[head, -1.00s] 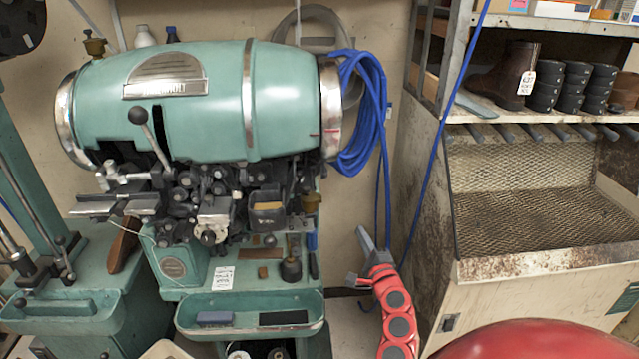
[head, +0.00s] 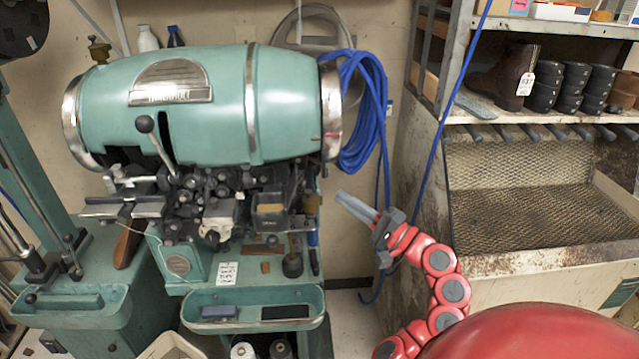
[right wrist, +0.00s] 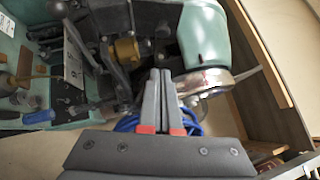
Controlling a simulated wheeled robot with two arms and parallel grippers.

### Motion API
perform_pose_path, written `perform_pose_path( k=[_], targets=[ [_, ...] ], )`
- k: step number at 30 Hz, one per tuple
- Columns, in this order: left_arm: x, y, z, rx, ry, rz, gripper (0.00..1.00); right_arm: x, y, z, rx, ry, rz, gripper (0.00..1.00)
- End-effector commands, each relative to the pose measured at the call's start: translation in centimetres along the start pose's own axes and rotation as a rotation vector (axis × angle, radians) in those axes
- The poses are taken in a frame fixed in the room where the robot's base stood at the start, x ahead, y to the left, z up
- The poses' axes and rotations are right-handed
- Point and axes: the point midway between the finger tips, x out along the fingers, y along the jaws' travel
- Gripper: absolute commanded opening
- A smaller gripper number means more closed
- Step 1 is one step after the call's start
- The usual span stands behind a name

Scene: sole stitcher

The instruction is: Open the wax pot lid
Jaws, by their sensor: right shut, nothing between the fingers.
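The teal sole stitcher (head: 215,110) stands at the left in the head view. I cannot tell for sure which is the wax pot, and no lid shows clearly. My left gripper is out of view.
Blue hose coils (head: 362,115) hang at the machine's right end, above my right gripper. A teal tray (head: 255,325) juts out below the machine. A rusty shelf unit with a mesh bin (head: 530,215) stands at the right. Open space lies between machine and shelf.

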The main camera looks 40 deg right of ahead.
Motion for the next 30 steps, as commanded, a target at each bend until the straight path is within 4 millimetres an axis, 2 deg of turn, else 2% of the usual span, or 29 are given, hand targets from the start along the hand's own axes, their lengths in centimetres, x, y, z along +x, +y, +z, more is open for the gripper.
perform_pose_path(
  k=[1, 3, 9, 15, 25, 30],
  targets=[
    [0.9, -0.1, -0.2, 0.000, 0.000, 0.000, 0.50, 1.3, -0.4, 0.3, 0.001, -0.006, 0.003, 0.00],
    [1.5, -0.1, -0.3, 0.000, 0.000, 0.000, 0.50, 2.7, -0.5, 0.3, 0.000, -0.005, 0.002, 0.00],
    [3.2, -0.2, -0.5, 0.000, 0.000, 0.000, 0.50, 5.0, -0.4, 2.1, 0.000, -0.003, 0.001, 0.00],
    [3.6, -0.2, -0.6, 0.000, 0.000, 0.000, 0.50, 5.8, -0.2, 2.8, -0.002, 0.000, -0.001, 0.00],
    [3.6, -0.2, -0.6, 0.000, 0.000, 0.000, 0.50, 5.8, -0.1, 2.9, -0.004, 0.001, 0.001, 0.00],
    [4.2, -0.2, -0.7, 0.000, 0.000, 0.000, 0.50, 6.4, -1.2, 3.4, -0.086, 0.002, 0.086, 0.00]
  ],
)
